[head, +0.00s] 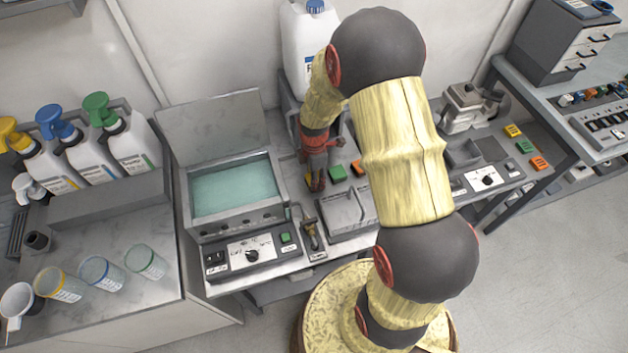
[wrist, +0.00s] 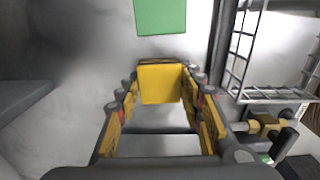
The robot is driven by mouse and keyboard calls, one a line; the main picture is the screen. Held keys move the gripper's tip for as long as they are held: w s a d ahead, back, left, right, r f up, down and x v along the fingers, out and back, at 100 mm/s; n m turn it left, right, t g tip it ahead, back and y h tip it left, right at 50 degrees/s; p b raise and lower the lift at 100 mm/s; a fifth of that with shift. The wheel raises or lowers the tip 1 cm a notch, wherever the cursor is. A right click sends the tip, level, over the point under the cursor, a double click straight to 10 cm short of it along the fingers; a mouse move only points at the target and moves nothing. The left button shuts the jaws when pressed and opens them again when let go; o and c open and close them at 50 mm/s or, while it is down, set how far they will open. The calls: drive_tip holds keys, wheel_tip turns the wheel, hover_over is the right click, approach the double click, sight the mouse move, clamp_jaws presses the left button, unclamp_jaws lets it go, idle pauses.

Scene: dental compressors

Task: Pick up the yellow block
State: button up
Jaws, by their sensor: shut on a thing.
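In the wrist view the yellow block (wrist: 160,84) sits between the two fingertips of my gripper (wrist: 162,92), with a finger against each side. In the head view my gripper (head: 316,182) points down at the worktop, right of the open bath. The yellow block cannot be made out there, hidden by my fingers and arm. I cannot tell whether the block is clear of the worktop. A green block (head: 338,173) lies just right of my gripper, and it also shows beyond the yellow block in the wrist view (wrist: 160,16).
An orange block (head: 357,167) lies past the green one. The bath (head: 232,187) with its raised lid stands left. A wire basket (wrist: 290,60) and a brass fitting (wrist: 265,124) are close on the right in the wrist view. A white jug (head: 303,45) stands behind.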

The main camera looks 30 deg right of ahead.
drive_tip(key=c, duration=0.5)
drive_tip(key=shift+o, duration=0.2)
